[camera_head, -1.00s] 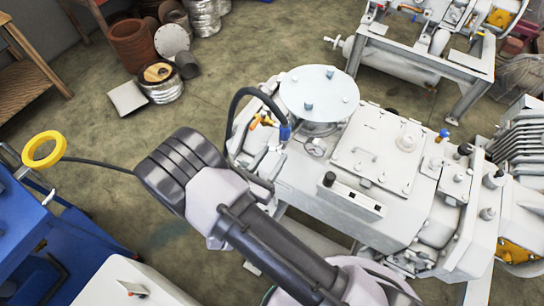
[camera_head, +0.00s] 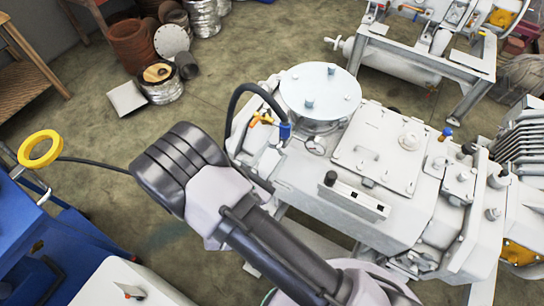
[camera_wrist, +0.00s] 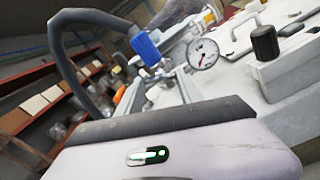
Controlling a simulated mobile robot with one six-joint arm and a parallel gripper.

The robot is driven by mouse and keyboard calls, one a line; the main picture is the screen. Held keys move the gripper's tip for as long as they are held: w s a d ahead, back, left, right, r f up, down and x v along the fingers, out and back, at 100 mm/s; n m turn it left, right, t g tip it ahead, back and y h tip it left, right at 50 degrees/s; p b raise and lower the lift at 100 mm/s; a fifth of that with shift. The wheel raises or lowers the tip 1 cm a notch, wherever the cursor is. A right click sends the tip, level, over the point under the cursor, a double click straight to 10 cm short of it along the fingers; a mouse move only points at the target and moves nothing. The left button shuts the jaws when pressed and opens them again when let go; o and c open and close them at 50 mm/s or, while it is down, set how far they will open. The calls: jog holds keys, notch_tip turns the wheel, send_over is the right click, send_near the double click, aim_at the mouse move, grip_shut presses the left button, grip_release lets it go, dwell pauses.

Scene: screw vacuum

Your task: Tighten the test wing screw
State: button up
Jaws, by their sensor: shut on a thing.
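My gripper's pale body with a dark upper edge (camera_wrist: 165,122) fills the bottom of the wrist view. I cannot make out the test wing screw for sure in either view. A round gauge (camera_wrist: 203,54) and a blue hose fitting (camera_wrist: 145,48) show beyond the gripper. The blue fitting is also in the head view (camera_head: 285,131).
A thick black hose (camera_head: 240,98) arches from the blue fitting beside a round white lid (camera_head: 319,88). A black knob (camera_wrist: 265,42) stands on the machine. A blue cart (camera_head: 80,245) with a yellow ring (camera_head: 40,137) is at left.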

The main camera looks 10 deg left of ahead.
jog(key=shift+m, duration=0.6)
jog(key=shift+b, duration=0.3)
jog(key=o, duration=1.4)
jog(key=p+v, duration=0.1)
jog(key=v, duration=1.6)
jog(key=shift+s+a+p, duration=0.15)
jog(key=shift+s+p, duration=0.05)
jog(key=shift+p, duration=0.2)
jog(key=shift+m, duration=0.3)
